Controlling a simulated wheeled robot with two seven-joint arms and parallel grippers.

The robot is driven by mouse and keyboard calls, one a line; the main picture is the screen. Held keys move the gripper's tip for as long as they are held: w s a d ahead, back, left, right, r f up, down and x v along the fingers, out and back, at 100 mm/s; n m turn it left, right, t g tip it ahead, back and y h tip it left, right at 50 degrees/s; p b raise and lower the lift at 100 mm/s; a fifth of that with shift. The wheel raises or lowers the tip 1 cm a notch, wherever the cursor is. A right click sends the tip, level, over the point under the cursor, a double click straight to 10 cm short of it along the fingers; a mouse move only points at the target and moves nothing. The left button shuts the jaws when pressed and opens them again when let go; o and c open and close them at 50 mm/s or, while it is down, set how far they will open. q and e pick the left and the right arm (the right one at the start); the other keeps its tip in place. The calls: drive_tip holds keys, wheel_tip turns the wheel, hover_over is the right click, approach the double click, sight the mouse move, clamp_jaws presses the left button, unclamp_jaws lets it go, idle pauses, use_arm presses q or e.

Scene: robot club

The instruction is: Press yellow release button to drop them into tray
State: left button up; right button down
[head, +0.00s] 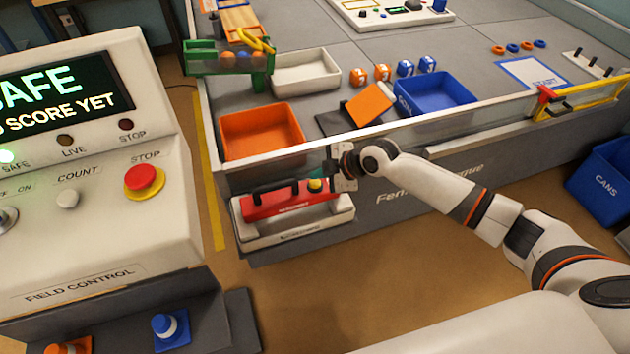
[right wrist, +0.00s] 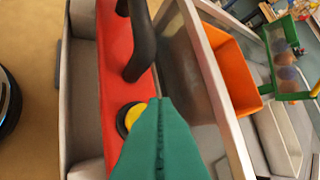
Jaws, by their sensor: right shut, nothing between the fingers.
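A red bar-shaped tool (head: 285,203) with a black handle sits over a pale tray (head: 300,232) at the table's front side. It also shows in the right wrist view (right wrist: 112,60). The yellow button (head: 316,184) is at the tool's right end, in a dark ring. In the right wrist view the button (right wrist: 132,117) is partly hidden behind my green fingers. My right gripper (head: 326,170) is shut and empty, its tips right at the button. I cannot tell whether they touch it. What lies under the tool is hidden. My left gripper is not in view.
An orange bin (head: 257,133) and a blue bin (head: 432,96) stand on the table above. A clear front wall (head: 370,136) edges the table close to my right gripper. A green hopper (head: 203,58) holds several balls. A control console (head: 90,225) stands at the left.

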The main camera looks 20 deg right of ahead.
sight(319, 185)
drive_tip(key=shift+f, duration=0.1)
idle(0.6)
drive_tip(key=shift+f+b, duration=0.35)
drive_tip(key=shift+f+b, duration=0.5)
drive_tip(key=shift+f, duration=0.1)
idle(0.6)
drive_tip(key=shift+r, duration=0.1)
drive_tip(key=shift+r+p, duration=0.85)
drive_tip(key=shift+r, duration=0.1)
wheel_tip(319, 185, up, 5)
drive_tip(key=p, duration=0.4)
drive_tip(key=shift+a, duration=0.1)
idle(0.7)
